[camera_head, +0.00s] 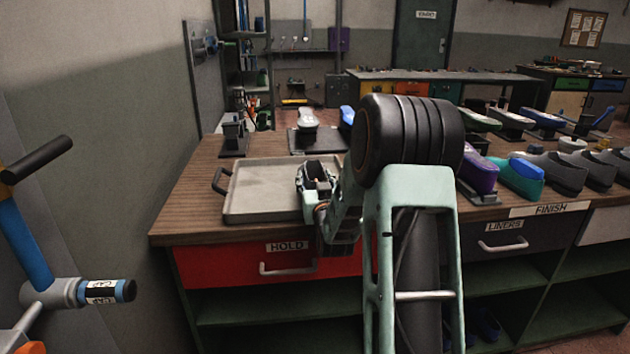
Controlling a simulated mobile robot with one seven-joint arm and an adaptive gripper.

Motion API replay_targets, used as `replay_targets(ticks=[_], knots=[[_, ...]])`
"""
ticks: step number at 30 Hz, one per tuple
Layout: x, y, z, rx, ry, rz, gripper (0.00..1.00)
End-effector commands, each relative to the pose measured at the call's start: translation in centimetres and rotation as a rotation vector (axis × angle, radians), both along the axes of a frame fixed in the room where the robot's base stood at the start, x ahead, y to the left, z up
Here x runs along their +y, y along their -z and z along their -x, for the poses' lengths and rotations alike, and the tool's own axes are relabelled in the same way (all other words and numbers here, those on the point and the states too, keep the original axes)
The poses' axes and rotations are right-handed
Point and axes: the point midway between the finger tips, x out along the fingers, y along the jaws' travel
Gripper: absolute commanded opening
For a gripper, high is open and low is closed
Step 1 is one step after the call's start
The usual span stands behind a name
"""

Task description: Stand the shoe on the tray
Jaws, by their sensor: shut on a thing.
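The grey tray (262,192) lies on the wooden bench top at the left, above the red HOLD drawer. My gripper (318,196) is over the right part of the tray, largely hidden by my own wrist and arm. It is shut on a small dark grey shoe (316,171), whose dark opening faces up. The fingertips are not clearly visible. I cannot tell whether the shoe's sole touches the tray.
Several shoes, including a purple one (479,173) and a teal one (519,178), stand at the right on the bench (182,208). A white shoe (307,118) on a dark base stands behind the tray. The tray's left part is clear.

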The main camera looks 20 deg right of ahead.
Motion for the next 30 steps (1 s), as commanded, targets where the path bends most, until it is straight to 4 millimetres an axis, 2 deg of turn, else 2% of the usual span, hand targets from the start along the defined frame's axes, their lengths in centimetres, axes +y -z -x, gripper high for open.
replay_targets(ticks=[9,10,14,25,30], knots=[[0.0,0.0,0.0,-0.006,-0.001,0.003,0.1],[0.0,0.1,0.0,-0.001,-0.001,0.001,0.5],[0.0,0.1,0.0,-0.001,-0.001,0.001,0.65],[0.0,-0.1,0.1,-0.001,-0.001,0.001,0.65],[0.6,0.0,2.0,0.001,-0.001,0.002,0.65]])
